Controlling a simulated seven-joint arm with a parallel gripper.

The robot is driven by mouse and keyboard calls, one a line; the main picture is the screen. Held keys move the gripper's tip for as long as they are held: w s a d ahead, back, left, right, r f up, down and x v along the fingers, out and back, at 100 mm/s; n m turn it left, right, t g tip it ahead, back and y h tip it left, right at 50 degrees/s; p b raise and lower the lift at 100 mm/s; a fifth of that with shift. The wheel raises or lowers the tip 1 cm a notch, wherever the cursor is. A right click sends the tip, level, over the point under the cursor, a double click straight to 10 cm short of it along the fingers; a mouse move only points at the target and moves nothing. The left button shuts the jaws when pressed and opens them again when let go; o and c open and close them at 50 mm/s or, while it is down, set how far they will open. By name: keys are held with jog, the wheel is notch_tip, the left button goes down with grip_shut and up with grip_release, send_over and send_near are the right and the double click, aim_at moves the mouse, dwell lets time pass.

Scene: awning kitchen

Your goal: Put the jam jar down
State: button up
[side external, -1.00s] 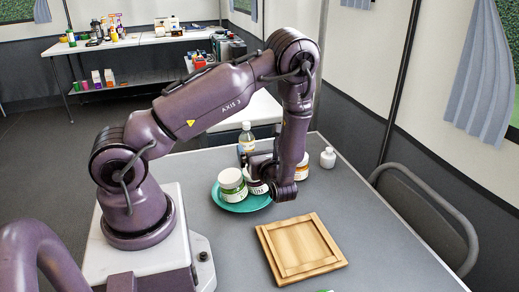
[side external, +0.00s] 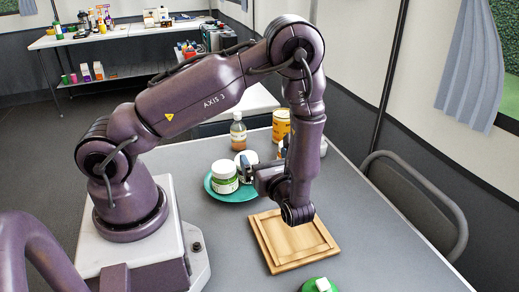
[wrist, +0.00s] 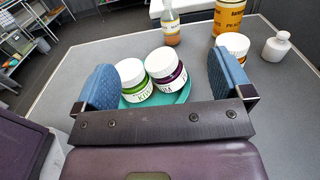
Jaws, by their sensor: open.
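Two white-lidded jars stand side by side on a teal plate (side external: 231,195). The jar with a purple band (wrist: 166,68), probably the jam jar, is upright and touches or nearly touches the jar with a green band (wrist: 134,80). The green-banded jar (side external: 224,178) is in front in the side view, where the other shows mostly its lid (side external: 248,158). My gripper (wrist: 164,75) is open and empty. Its blue pads are spread to either side of the jars, which stand beyond it, apart from the pads. In the side view my gripper (side external: 264,178) is just right of the plate.
A wooden board (side external: 294,241) lies on the grey table in front of my gripper. Behind the plate are a clear bottle (wrist: 171,25), an orange can (wrist: 228,17), another white-lidded jar (wrist: 234,45) and a small white bottle (wrist: 278,46). A green object (side external: 320,285) is at the near edge.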

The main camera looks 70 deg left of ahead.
jog(key=s+d+r+n+t+h, duration=0.2)
jog(key=s+d+r+n+h, duration=0.1)
jog(key=r+n+h, duration=0.3)
jog(key=s+d+r+n+t+h, duration=0.1)
jog(key=s+d+r+n+h, duration=0.2)
jog(key=r+n+h, duration=0.3)
jog(key=s+d+r+n+t+h, duration=0.2)
jog(key=r+n+h, duration=0.4)
jog(key=r, duration=0.4)
jog(key=shift+s+d+t, duration=0.3)
jog(key=shift+s+d, duration=0.3)
jog(key=shift+d, duration=0.6)
jog(key=shift+c, duration=1)
